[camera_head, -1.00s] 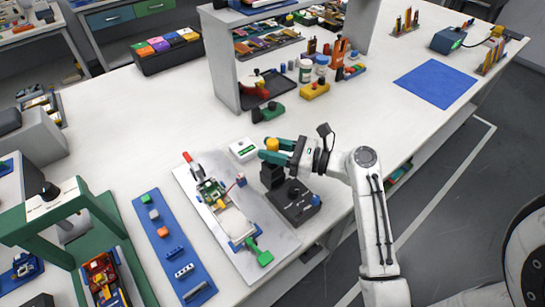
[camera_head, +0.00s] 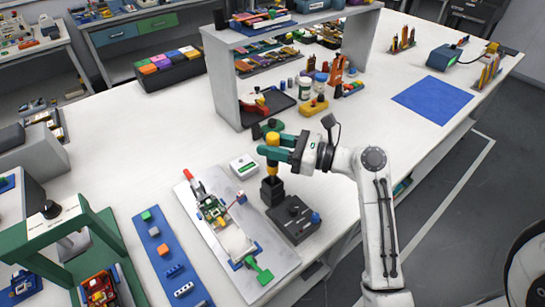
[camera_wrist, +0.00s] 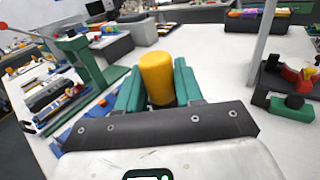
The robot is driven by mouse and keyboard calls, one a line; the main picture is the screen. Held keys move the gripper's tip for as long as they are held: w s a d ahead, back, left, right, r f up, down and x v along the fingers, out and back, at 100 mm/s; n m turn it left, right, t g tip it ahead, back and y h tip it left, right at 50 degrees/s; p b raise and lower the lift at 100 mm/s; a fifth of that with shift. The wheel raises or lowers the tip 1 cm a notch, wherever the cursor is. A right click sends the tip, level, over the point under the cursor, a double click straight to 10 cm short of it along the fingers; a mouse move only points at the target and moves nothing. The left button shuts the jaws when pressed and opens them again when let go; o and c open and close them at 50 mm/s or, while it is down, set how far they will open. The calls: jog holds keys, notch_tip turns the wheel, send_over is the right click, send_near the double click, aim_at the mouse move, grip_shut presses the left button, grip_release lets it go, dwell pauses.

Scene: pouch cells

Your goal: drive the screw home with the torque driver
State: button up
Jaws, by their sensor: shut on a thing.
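The torque driver (camera_head: 272,151) has a yellow handle and a dark lower part and stands upright. My gripper (camera_head: 273,154) has teal fingers shut on the driver, just above a black holder (camera_head: 272,191) beside a dark control box (camera_head: 294,219). I cannot tell whether the driver's tip is clear of the holder. In the wrist view the yellow handle (camera_wrist: 157,78) stands between the teal fingers. A pale metal plate (camera_head: 262,284) left of the holder bears a fixture (camera_head: 214,211) with a red-tipped lever and a green handle. The screw is too small to make out.
A small white box with a green label (camera_head: 244,166) lies left of the driver. A blue strip (camera_head: 164,262) with small parts lies left of the plate, near a green press (camera_head: 45,226). A shelf unit (camera_head: 225,85) stands behind.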

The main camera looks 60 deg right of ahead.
jog(key=shift+r, duration=1.2)
jog(key=shift+r+p, duration=0.25)
jog(key=shift+p, duration=0.55)
jog(key=shift+f, duration=0.15)
